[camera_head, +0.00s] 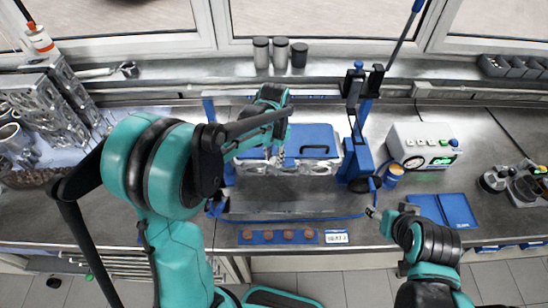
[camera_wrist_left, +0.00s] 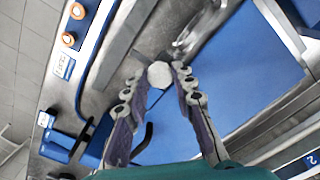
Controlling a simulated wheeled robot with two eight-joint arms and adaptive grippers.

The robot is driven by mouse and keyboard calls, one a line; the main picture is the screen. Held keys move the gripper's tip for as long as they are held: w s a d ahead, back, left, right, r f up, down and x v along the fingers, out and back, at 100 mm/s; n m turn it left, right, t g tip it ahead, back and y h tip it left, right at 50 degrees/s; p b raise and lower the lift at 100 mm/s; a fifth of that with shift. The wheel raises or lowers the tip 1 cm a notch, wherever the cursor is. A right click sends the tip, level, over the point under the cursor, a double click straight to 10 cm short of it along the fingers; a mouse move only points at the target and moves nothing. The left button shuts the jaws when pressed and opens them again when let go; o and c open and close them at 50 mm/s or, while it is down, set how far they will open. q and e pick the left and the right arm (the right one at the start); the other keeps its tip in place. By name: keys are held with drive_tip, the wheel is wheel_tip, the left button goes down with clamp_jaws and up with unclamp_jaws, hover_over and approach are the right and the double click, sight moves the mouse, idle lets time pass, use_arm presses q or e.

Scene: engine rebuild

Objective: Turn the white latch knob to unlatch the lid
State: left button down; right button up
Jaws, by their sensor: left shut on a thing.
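The white latch knob (camera_wrist_left: 160,75) shows in the left wrist view as a pale round disc between my left gripper's fingertips. My left gripper (camera_wrist_left: 158,82) is shut on it, one finger on each side. In the head view my left gripper (camera_head: 275,157) points down at the front left part of the blue lid (camera_head: 305,135); the knob cannot be made out there. The lid also shows in the left wrist view (camera_wrist_left: 235,70) and lies flat. My right gripper (camera_head: 381,216) is apart from the lid, at the lower right; its finger opening is unclear.
A black handle (camera_head: 314,150) is on the lid. A blue post with a long lever (camera_head: 403,35) stands right of it. A control box (camera_head: 424,145) and a blue tray (camera_head: 441,209) are farther right. A blue strip with copper-coloured discs (camera_head: 278,236) lies at the front. Engine blocks (camera_head: 45,105) stand left.

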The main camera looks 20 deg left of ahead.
sight(274, 160)
use_arm(q)
drive_tip(key=shift+m, duration=0.5)
drive_tip(key=c, duration=1.3)
unclamp_jaws()
drive_tip(key=shift+o, duration=0.2)
wheel_tip(274, 160, up, 12)
drive_tip(key=shift+s+f, duration=0.1)
